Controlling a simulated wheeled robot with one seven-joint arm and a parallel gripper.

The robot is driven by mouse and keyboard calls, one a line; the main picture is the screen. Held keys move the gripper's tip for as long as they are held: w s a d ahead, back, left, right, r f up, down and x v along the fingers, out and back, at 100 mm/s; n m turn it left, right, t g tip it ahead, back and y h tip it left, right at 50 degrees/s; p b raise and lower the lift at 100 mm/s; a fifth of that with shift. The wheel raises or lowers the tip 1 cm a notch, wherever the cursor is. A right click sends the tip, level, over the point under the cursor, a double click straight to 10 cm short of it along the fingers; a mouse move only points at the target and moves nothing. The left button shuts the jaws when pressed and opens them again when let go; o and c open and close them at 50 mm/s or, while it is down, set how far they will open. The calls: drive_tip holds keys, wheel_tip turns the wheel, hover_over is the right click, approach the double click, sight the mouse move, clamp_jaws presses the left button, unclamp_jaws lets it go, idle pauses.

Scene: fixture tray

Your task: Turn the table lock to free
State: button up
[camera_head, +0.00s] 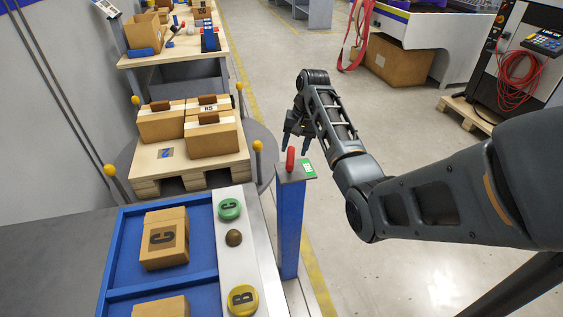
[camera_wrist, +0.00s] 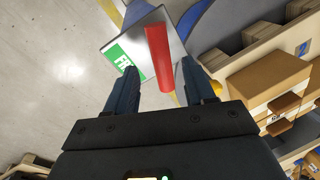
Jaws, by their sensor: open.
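The table lock is a red handle (camera_head: 290,160) on a grey plate on top of a blue post (camera_head: 289,230). A green label (camera_head: 308,170) lies on the plate, to the right of the handle. In the wrist view the red handle (camera_wrist: 158,55) looks long, and the green label (camera_wrist: 125,55) beside it shows "FR", the rest covered by a finger. My gripper (camera_head: 298,145) is open above the plate. In the wrist view my gripper (camera_wrist: 158,70) has its fingers on either side of the handle's line, with gaps showing. Whether they reach its height I cannot tell.
A round grey table (camera_head: 262,150) carries a pallet (camera_head: 150,170) with several cardboard boxes, and yellow-topped posts stand around it. In front is a blue tray (camera_head: 125,245) with boxes, beside a panel with a green button (camera_head: 230,209) and a yellow button (camera_head: 242,299). Open floor lies right of the post.

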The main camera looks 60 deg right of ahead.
sight(292, 157)
drive_tip(key=f, duration=0.4)
drive_tip(key=w+f, duration=0.1)
drive_tip(key=shift+a+f, duration=0.25)
drive_tip(key=shift+f, duration=0.15)
